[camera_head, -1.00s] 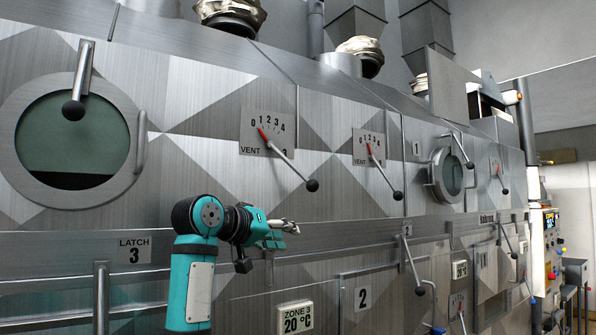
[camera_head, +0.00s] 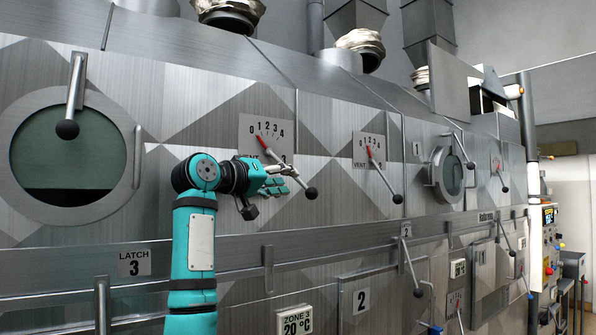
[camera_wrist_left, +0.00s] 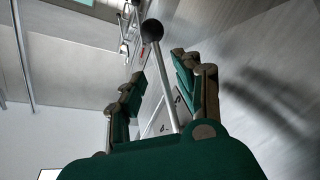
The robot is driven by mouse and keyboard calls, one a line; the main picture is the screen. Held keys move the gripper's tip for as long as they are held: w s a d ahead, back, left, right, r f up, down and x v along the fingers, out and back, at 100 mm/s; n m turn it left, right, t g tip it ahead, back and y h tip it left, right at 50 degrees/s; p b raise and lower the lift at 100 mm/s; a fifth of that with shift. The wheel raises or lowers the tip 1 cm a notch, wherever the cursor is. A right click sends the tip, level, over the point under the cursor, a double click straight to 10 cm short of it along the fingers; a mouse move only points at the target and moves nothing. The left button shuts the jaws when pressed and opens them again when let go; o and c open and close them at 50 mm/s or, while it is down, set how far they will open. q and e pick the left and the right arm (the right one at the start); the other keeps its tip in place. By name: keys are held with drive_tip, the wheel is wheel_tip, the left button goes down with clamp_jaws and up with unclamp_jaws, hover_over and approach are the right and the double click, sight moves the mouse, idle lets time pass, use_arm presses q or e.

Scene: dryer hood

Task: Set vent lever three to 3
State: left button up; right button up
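The nearest vent plate (camera_head: 284,134) has a 0 to 4 scale; my gripper covers its lower part. Its lever slopes down to the right, with a red pointer (camera_head: 264,144) up by the low numbers, near 1; the exact mark is unclear. The black knob (camera_head: 311,193) hangs at the lower right and shows in the left wrist view (camera_wrist_left: 152,30). My left gripper (camera_head: 288,173) is beside the lever, just left of the knob. In the left wrist view its fingers (camera_wrist_left: 160,85) are open, with the rod between them and no clear grip. My right gripper is out of view.
A second vent plate with its lever (camera_head: 385,178) stands further right. A round window (camera_head: 60,150) with a latch lever (camera_head: 70,105) is at the left. A horizontal rail (camera_head: 330,231) and a vertical handle (camera_head: 268,270) lie below the gripper.

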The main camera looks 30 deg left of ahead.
sight(296, 180)
use_arm(q)
drive_tip(key=w, duration=0.1)
drive_tip(key=w+p, duration=0.1)
drive_tip(key=w, duration=0.3)
drive_tip(key=shift+w+d+p, duration=0.1)
drive_tip(key=shift+d+p, duration=0.2)
drive_tip(key=shift+p, duration=0.1)
clamp_jaws()
